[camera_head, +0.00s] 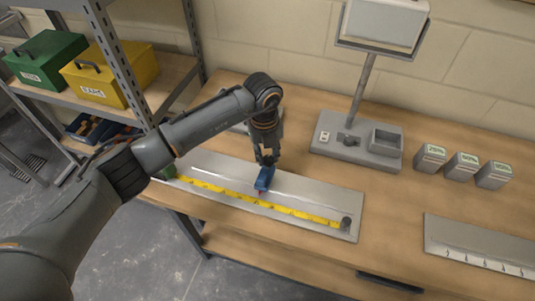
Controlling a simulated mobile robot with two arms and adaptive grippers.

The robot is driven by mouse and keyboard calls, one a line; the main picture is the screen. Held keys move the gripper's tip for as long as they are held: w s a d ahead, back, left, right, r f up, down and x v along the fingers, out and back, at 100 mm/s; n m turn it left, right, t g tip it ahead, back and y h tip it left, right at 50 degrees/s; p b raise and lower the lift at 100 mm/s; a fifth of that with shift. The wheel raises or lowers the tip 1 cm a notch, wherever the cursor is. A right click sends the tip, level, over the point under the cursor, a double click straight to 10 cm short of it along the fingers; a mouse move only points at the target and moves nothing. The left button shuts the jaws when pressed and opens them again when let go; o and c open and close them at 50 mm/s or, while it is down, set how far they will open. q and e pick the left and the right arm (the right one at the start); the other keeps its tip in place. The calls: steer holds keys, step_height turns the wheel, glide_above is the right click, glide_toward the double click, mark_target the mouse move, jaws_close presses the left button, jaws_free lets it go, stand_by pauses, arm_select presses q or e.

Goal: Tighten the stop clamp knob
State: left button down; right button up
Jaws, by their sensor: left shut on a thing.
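The stop clamp (264,179) is a small blue block standing on a long grey plate (330,204) with a slot and a yellow measuring tape (235,198) along it. My left gripper (267,160) comes down from above onto the top of the clamp. Its fingers are shut on what I take to be the clamp's knob, which the fingers hide. A small red mark shows at the clamp's lower end, by the tape. My right gripper is not in view.
A grey stand with a raised box (355,145) is behind the plate. Several labelled grey blocks (462,165) stand to its right. A second marked plate (480,245) lies front right. Shelves with green (45,58) and yellow (110,75) boxes are at left.

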arm_select(q)
steer(key=shift+f+m+b, duration=0.15)
steer(key=shift+m+b, duration=0.15)
steer(key=shift+b, duration=0.25)
steer(key=m+b, duration=1.1)
steer(key=b, duration=0.2)
steer(key=shift+w+g, duration=0.1)
steer(key=shift+g, duration=0.2)
steer(key=m+b, duration=0.3)
steer(key=shift+d+m, duration=0.1)
steer(key=shift+m, duration=0.2)
steer(key=shift+m+b, duration=0.6)
steer(key=shift+m, duration=0.5)
steer(key=shift+r, duration=0.2)
